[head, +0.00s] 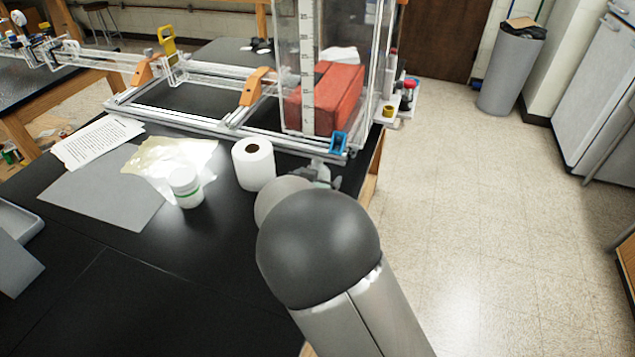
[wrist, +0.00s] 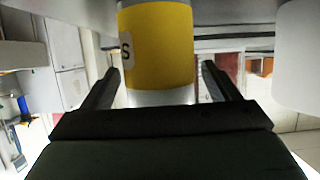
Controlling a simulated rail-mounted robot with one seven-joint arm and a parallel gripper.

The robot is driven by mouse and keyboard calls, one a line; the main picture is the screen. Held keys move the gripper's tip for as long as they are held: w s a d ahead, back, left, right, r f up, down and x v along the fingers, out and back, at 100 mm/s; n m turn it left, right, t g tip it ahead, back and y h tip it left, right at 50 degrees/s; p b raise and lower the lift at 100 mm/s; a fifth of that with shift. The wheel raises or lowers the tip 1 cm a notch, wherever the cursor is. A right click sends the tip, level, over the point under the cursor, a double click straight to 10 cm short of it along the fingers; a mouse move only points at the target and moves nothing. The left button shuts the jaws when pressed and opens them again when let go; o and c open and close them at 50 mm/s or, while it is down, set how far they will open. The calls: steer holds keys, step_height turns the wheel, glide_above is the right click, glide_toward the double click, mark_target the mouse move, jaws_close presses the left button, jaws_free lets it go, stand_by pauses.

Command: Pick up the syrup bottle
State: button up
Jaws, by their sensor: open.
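In the wrist view a bottle with a yellow band (wrist: 160,45) and a white lower part stands directly ahead of my gripper (wrist: 160,82). A pale label with the letter S shows on its left side; I take it as the syrup bottle. My gripper is open, with one finger on either side of the bottle in the picture. I cannot tell whether the bottle is fully between the fingers, and no contact shows.
A white paper roll (head: 253,165) and a white jar with green print (head: 186,187) stand on the black table (head: 180,285). A metal frame (head: 215,128) with clear panels and a red block (head: 335,98) is behind. A white rounded thing (wrist: 298,60) is right of the bottle.

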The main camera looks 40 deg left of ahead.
steer(key=c, duration=1.1)
steer(key=shift+c, duration=0.2)
steer(key=shift+r, duration=0.15)
